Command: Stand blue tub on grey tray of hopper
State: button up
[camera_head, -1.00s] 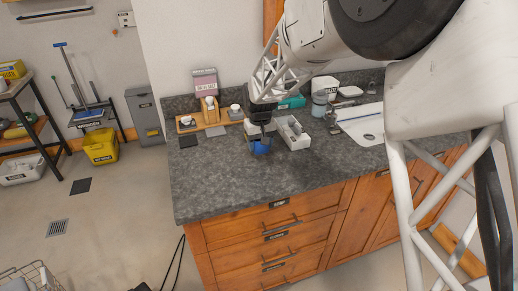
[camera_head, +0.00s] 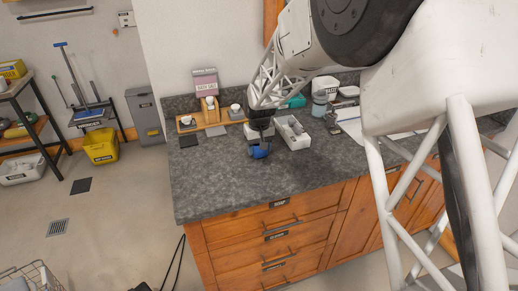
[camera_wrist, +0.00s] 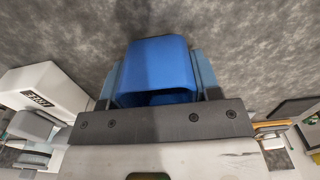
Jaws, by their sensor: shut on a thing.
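The blue tub (camera_head: 260,153) is held at the end of my gripper (camera_head: 260,141), over the grey stone worktop near the middle. In the wrist view the tub (camera_wrist: 157,66) sits between the two fingers of my gripper (camera_wrist: 157,85), which are shut on its sides. Its bottom is hard to make out, so I cannot tell whether it touches the worktop. The wooden hopper (camera_head: 210,116) stands left of my gripper, toward the back. A flat grey tray (camera_head: 216,131) lies at its foot, with nothing visible on it.
A white bin (camera_head: 292,133) with things in it stands close right of my gripper. White cups (camera_head: 187,121) stand on the wooden board beside the hopper. A dark flat square (camera_head: 188,141) lies to the left. The front of the worktop (camera_head: 235,190) is clear.

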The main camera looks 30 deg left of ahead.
jog(key=shift+f, duration=0.35)
jog(key=o, duration=0.9)
jog(key=shift+r, duration=0.15)
notch_tip(320, 180, up, 12)
dwell(0.3)
dwell(0.5)
dwell(0.4)
